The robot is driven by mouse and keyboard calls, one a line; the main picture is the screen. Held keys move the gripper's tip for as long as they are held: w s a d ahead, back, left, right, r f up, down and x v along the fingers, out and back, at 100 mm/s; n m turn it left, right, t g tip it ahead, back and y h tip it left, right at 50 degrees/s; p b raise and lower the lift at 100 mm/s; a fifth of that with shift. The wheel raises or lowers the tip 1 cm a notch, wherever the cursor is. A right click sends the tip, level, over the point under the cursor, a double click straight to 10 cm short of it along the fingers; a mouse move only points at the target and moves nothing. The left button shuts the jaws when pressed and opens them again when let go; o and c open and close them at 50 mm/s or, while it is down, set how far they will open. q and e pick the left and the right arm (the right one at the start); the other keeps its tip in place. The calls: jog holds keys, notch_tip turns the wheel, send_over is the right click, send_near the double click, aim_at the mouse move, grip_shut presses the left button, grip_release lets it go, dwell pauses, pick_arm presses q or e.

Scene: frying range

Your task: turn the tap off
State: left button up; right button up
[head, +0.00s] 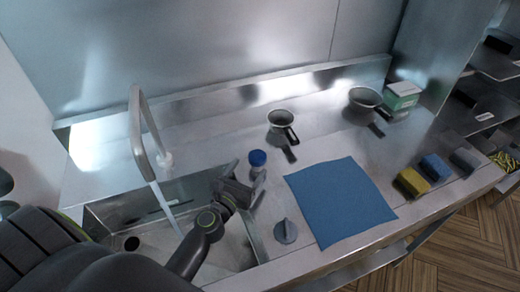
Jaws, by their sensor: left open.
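The tap (137,125) is a tall, square-bent metal spout at the left, standing behind the sink. A stream of water (167,208) runs from its mouth down into the sink basin (140,222). A round grey knob (286,232) with a raised grip sits on the counter just right of the basin. My left gripper (248,181) is open over the basin's right edge, up and left of the knob and apart from it. Nothing shows between its fingers. My forearm hides part of the basin. My right gripper is out of view.
A small blue-capped container (258,160) stands just behind my left gripper. A blue cloth (340,202) lies right of the knob. Two pans (281,118) (364,97), a green-and-white box (402,95) and yellow (412,181), blue (435,167) and grey (465,159) sponge-like blocks are farther right.

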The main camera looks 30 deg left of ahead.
aim_at(260, 152)
pick_arm(q)
jog(key=w, duration=0.8)
jog(key=shift+w, duration=0.4)
jog(key=c, duration=1)
